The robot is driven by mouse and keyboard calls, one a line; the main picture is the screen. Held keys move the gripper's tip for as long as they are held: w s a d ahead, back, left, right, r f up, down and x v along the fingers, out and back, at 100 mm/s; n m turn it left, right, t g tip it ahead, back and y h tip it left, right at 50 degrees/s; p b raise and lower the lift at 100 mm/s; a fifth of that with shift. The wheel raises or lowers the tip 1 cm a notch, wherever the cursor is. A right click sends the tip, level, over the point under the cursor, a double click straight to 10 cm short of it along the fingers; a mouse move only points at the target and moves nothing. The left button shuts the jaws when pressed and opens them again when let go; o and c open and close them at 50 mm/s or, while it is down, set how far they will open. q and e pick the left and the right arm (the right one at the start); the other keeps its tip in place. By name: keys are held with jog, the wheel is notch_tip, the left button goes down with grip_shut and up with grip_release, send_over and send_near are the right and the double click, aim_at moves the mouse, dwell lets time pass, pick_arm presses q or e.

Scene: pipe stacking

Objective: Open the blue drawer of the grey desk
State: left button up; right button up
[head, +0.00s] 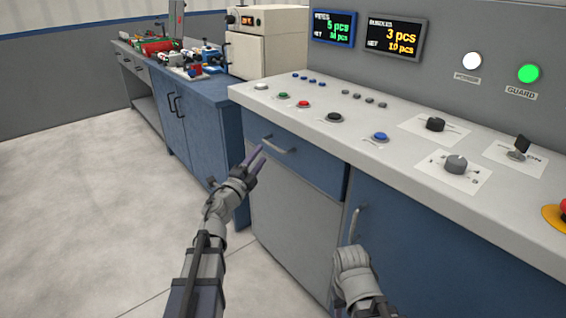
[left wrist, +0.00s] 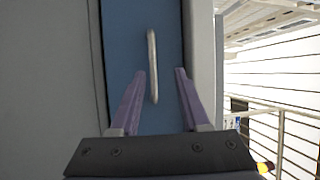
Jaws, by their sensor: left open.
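The grey desk (head: 290,215) has a blue drawer (head: 322,168) at its upper left, under the light worktop. The drawer front looks flush with the desk. Its metal handle (head: 280,147) is a straight bar. My left gripper (head: 256,155) is open just in front of the drawer, near the handle's left end. In the left wrist view, the bar handle (left wrist: 153,50) lies lengthwise, with its lower part between the two spread purple fingers. I cannot tell whether the fingers touch it. My right gripper (head: 352,262) is low by the desk's blue door; its fingers are hard to make out.
The worktop (head: 300,98) carries buttons and knobs, with two displays (head: 393,38) behind. A blue door (head: 420,240) with a vertical handle (head: 355,225) is below right. A blue cabinet (head: 205,120) stands to the left. The floor (head: 80,200) at left is clear.

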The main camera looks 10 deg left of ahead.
aim_at(273, 146)
pick_arm(q)
jog(key=shift+m+h, duration=0.5)
jog(key=shift+m, duration=0.1)
jog(key=shift+d+f+p+x, duration=0.1)
jog(key=shift+f+p+x, duration=0.15)
jog(key=shift+x, duration=1.05)
jog(key=shift+d+f+p+x, duration=0.1)
jog(key=shift+f+x, duration=0.1)
jog(key=shift+x, duration=1.15)
jog(key=shift+d+f+p+x, duration=0.1)
jog(key=shift+f+p+x, duration=0.15)
jog(key=shift+x, duration=1.05)
pick_arm(e)
jog(key=shift+w+d, duration=0.15)
jog(key=shift+d, duration=0.05)
pick_arm(q)
jog(key=shift+c, duration=0.4)
grip_shut()
